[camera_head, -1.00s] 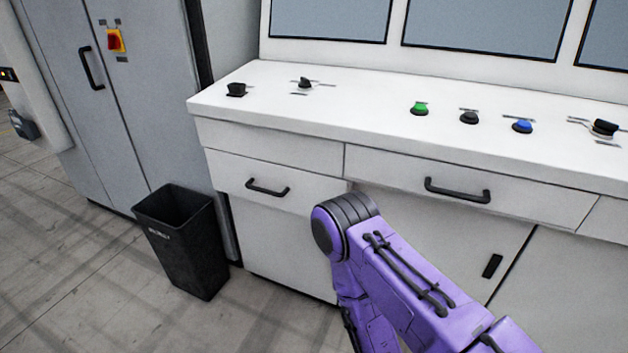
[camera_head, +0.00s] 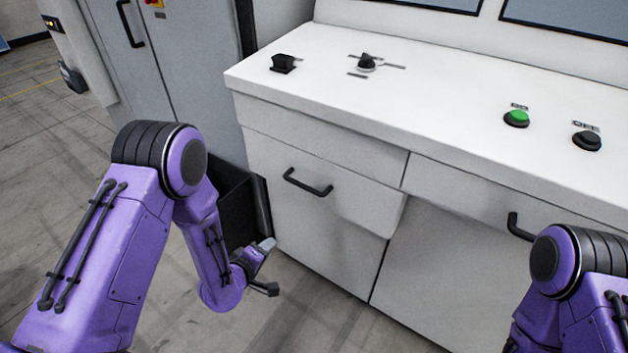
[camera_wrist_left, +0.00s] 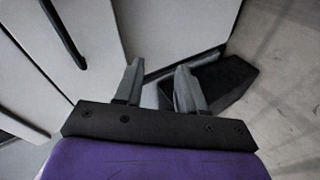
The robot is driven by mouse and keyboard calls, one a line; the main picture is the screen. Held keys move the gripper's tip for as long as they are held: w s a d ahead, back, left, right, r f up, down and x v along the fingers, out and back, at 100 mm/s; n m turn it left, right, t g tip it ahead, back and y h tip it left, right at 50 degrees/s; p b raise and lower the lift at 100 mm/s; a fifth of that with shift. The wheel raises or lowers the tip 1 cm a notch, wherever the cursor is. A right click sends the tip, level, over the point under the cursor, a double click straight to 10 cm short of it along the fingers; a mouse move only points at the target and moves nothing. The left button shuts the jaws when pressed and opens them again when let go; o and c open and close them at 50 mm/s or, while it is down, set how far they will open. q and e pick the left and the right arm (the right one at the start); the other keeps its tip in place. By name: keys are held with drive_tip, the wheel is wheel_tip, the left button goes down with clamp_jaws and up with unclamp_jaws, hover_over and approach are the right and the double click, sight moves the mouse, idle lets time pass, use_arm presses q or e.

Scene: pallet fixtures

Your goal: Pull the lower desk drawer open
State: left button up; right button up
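The desk's lower drawer (camera_head: 345,195) is a white front with a black bar handle (camera_head: 308,182), below a plain white panel at the desk's left end. My left gripper (camera_head: 268,267) is low in front of the desk, below and left of the handle, and touches nothing visible. In the left wrist view its two fingers (camera_wrist_left: 159,85) stand apart with nothing between them. A dark handle bar (camera_wrist_left: 64,36) shows there at upper left, apart from the fingers. My right gripper is out of view; only my right arm shows.
A black bin (camera_head: 240,205) stands left of the desk, partly hidden behind my left arm; it also shows beyond the fingers in the left wrist view (camera_wrist_left: 228,82). A grey cabinet (camera_head: 190,60) is behind it. Another drawer handle (camera_head: 518,228) is at right. Floor before the desk is clear.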

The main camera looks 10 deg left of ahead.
sight(305, 189)
use_arm(q)
drive_tip(key=w+d+r+n+t+h, duration=0.1)
drive_tip(key=w+d+r+t+h, duration=0.25)
drive_tip(key=w+r, duration=0.65)
drive_tip(key=shift+g, duration=0.45)
drive_tip(key=p+x, duration=0.1)
drive_tip(key=x, duration=0.7)
drive_tip(key=shift+w+d+r, duration=0.1)
drive_tip(key=shift+w+d, duration=0.2)
drive_tip(key=shift+w, duration=0.05)
clamp_jaws()
